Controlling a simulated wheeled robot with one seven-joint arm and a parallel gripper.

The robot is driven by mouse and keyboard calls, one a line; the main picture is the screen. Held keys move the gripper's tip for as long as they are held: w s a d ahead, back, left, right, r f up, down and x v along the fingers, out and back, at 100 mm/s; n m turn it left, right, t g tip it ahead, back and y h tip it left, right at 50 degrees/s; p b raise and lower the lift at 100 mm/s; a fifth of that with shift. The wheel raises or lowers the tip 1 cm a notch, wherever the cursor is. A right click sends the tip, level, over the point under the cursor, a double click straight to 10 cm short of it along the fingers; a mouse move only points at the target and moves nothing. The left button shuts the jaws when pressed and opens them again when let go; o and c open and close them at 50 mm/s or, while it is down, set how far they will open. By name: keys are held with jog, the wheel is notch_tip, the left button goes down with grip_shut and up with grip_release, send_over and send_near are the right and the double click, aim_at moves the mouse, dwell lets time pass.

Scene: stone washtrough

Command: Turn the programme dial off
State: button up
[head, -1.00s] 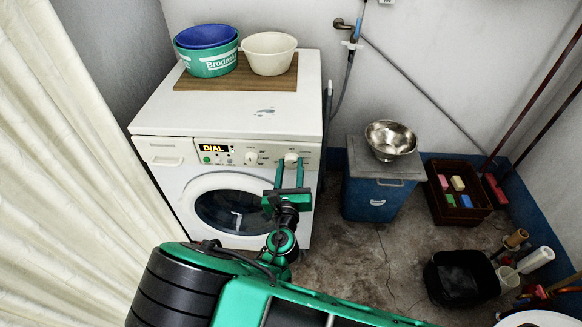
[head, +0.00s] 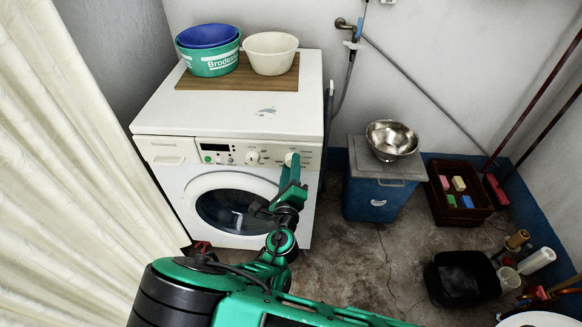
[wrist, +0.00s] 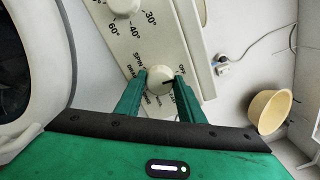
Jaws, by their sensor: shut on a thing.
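The programme dial (wrist: 159,77) is a round cream knob on the right of the washing machine's control panel (head: 270,153). My gripper (wrist: 161,80) is shut on it, one green finger on each side. A dark mark on the knob points right, towards the OFF print (wrist: 184,69). In the head view my gripper (head: 291,163) covers most of the dial, with its fingers nearly in line. The panel's display (head: 216,147) is dark. A second knob (head: 252,157), with temperature numbers beside it in the wrist view, sits to the left.
The white washing machine (head: 236,110) carries a wooden board with a green-and-blue basin (head: 208,50) and a cream basin (head: 270,52). A curtain (head: 75,170) hangs at left. A blue bin (head: 375,198) with a steel bowl (head: 391,139) stands at right.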

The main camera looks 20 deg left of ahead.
jog(key=shift+s+f+n, duration=0.1)
jog(key=shift+f+n, duration=0.1)
jog(key=shift+n, duration=0.5)
jog(key=o, duration=0.8)
jog(key=shift+o, duration=1.2)
jog(key=shift+r, duration=0.1)
